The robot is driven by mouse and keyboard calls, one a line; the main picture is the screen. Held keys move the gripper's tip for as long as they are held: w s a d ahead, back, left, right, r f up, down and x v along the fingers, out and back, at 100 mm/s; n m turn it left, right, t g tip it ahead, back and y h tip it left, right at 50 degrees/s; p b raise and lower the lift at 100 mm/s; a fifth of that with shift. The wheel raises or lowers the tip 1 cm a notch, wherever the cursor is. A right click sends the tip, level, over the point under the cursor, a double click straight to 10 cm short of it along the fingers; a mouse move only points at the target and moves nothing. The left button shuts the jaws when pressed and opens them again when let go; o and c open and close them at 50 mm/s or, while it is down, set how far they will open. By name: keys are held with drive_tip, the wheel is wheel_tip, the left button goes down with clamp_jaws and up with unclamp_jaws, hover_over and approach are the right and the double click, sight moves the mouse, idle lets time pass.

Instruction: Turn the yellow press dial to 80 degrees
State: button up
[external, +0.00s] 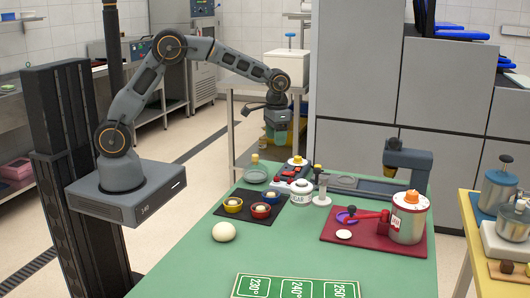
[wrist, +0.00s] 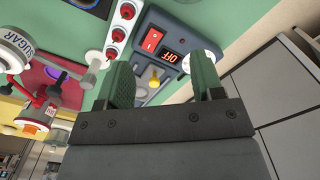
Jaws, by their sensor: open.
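The yellow press dial (external: 297,160) is a yellow knob on a white round base, at the far end of the dark control panel (external: 290,173) on the green table. In the wrist view, part of what looks like its white base (wrist: 208,52) shows behind one finger; the yellow knob is hidden there. My gripper (external: 277,134) points down, above and a little left of the dial in the external view, apart from it. In the wrist view my gripper (wrist: 162,72) has its green fingers spread, with nothing held between them.
A sugar jar (external: 299,194), a white stamp-like tool (external: 321,190) and a red-and-white canister (external: 407,220) stand nearby. The table's front left is mostly clear.

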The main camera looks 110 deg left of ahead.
drive_tip(key=w+a+f+n, duration=0.2)
drive_tip(key=w+a+n, duration=0.1)
drive_tip(key=a, duration=0.8)
wheel_tip(320, 180, up, 4)
drive_tip(key=n, duration=0.2)
hover_over(298, 157)
wheel_tip(298, 157, down, 13)
drive_tip(key=shift+a+f+p, duration=0.1)
drive_tip(key=shift+a+p, duration=0.05)
drive_tip(key=shift+p, duration=0.6)
drive_tip(key=shift+c, duration=0.4)
drive_tip(key=c, duration=0.8)
drive_tip(key=shift+c, duration=0.2)
